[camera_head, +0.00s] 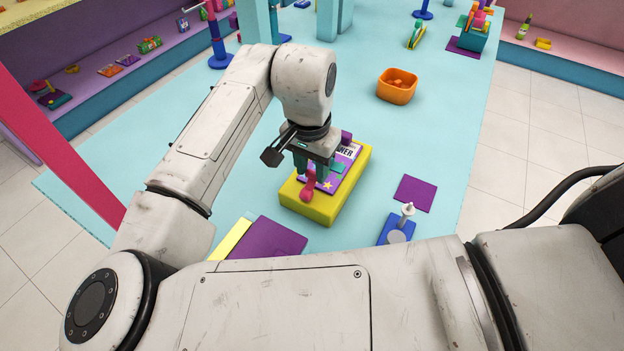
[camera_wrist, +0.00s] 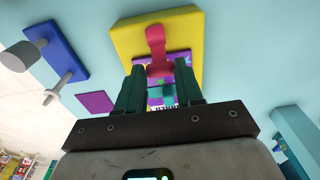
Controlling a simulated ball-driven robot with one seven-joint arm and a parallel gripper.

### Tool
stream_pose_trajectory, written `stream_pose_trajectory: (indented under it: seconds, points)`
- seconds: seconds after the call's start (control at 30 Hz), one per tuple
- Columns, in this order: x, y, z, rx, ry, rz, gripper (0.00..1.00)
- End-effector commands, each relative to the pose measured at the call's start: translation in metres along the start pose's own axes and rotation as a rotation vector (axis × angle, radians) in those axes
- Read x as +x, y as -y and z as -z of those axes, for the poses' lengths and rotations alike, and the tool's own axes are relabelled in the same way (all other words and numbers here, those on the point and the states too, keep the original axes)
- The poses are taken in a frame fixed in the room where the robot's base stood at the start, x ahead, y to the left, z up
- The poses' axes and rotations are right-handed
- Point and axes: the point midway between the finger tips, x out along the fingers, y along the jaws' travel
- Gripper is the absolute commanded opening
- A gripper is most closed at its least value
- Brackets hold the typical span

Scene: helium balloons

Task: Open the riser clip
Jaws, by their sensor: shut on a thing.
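The riser is a yellow block (camera_head: 322,210) on the light blue counter, with a purple printed card (camera_head: 349,157) lying on top. The pink clip (camera_head: 308,187) stands at the block's near end, its rounded foot over the card's edge. My gripper (camera_head: 311,172) points down over the block, its dark teal fingers closed on the upper part of the clip. In the wrist view the pink clip (camera_wrist: 156,42) shows between the two fingers (camera_wrist: 158,68), against the yellow block (camera_wrist: 125,38). The fingers hide part of the clip and card.
A blue stand with a white post (camera_head: 406,215) and a purple mat (camera_head: 414,193) lie right of the block. A larger purple mat (camera_head: 267,238) lies at the near left. An orange bin (camera_head: 397,88) stands farther back, with clear counter around it.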

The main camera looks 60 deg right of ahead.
Motion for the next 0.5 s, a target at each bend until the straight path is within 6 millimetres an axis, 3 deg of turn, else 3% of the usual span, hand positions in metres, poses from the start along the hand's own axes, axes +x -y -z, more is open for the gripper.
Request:
stream_pose_trajectory:
  seconds: [0.5]
  points:
    - [-0.0085, 0.0014, -0.0087, -0.002, 0.001, 0.004, 0.12]
